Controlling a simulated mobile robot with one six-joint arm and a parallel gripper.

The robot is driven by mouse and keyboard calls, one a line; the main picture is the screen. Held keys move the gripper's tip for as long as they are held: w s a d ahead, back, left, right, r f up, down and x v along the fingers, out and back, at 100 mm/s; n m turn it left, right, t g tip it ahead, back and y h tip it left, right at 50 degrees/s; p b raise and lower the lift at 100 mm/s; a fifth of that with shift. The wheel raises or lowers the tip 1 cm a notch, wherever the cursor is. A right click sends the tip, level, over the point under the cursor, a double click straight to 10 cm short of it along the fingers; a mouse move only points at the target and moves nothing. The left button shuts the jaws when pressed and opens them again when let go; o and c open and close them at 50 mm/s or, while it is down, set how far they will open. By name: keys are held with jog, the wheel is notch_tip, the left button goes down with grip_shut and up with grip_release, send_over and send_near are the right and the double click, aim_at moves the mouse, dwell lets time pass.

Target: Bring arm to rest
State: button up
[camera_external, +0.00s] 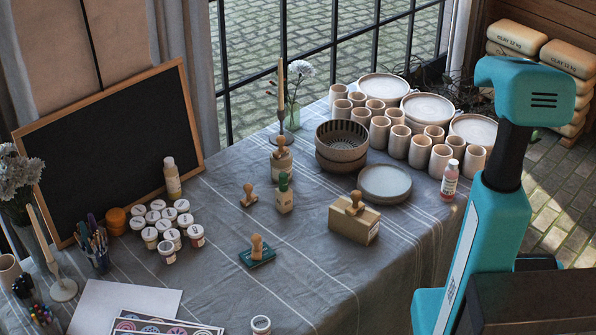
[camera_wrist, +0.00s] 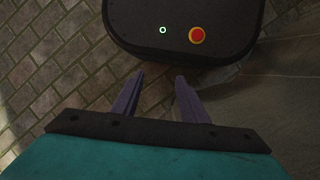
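My gripper (camera_wrist: 158,82) shows in the wrist view with its two dark fingers apart and nothing between them. It points down toward the paved floor and a dark rounded base with a red button, which looks like my own. In the external view my teal arm stands folded at the right, beside the table (camera_external: 315,285). The gripper's fingers do not show in that view. The arm is apart from the things on the table.
Clay bags (camera_external: 570,57) lie at the back right. Paved floor lies right of the table.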

jog(key=s+a+r+g+p, duration=0.2)
jog(key=s+a+r, duration=0.1)
jog(key=s+r, duration=0.1)
jog(key=shift+s+r+y+p, duration=0.3)
jog(key=shift+s+y+p, duration=0.05)
jog(key=shift+y+p, duration=0.05)
jog(key=shift+a, duration=0.1)
dwell(0.8)
